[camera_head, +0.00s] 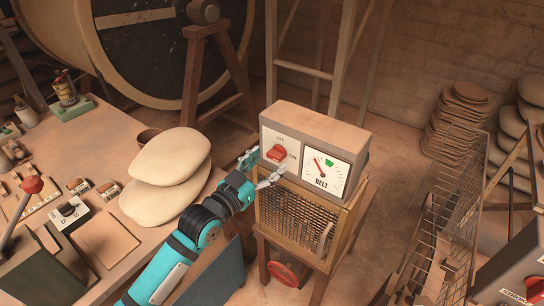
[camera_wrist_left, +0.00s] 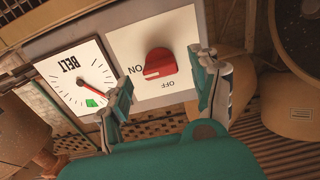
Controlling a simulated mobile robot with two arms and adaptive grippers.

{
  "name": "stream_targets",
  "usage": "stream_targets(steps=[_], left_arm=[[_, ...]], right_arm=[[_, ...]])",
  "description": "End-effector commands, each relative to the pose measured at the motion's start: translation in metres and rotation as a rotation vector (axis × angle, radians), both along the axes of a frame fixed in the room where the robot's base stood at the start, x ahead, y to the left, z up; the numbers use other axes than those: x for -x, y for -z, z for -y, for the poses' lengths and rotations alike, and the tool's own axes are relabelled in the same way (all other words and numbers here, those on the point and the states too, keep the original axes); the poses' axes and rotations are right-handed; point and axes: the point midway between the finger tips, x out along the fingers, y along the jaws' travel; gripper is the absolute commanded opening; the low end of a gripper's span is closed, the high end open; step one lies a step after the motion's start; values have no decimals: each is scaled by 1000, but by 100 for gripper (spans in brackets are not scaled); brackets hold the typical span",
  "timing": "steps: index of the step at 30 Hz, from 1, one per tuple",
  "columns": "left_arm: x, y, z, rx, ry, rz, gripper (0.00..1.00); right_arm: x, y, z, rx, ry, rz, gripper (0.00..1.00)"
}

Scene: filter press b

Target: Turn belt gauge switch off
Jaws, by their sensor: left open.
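The belt gauge box (camera_head: 330,130) stands upright on a wooden frame. Its front carries a red rotary switch (camera_head: 277,153), also in the wrist view (camera_wrist_left: 160,63), on a white plate marked OFF and ON. The knob's white-marked end lies toward ON. Beside it is the BELT dial (camera_head: 326,172), whose red needle rests outside the green mark. My left gripper (camera_head: 264,167) is open just in front of the switch plate, its fingers spread around the knob's area in the wrist view (camera_wrist_left: 164,85). No contact with the knob is visible. My right gripper is not in view.
Two pale stacked rounds (camera_head: 166,165) lie on the workbench (camera_head: 105,130) beside my left arm. A woven grille (camera_head: 290,215) and a red handwheel (camera_head: 284,273) are below the gauge box. A wire rack (camera_head: 440,235) stands at the right, with open floor between.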

Motion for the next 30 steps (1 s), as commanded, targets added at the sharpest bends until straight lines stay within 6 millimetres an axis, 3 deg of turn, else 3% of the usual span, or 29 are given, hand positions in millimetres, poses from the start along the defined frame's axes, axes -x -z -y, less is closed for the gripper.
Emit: stream_targets(steps=[6,16,27,30], left_arm=[[-19,-1,13,1,-1,2,63],[-21,0,15,1,-1,1,63],[-21,0,15,1,-1,1,16],[-21,0,15,1,-1,1,8]], right_arm=[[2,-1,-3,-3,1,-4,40],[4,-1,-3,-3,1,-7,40],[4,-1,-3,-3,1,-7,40],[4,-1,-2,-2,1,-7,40]])
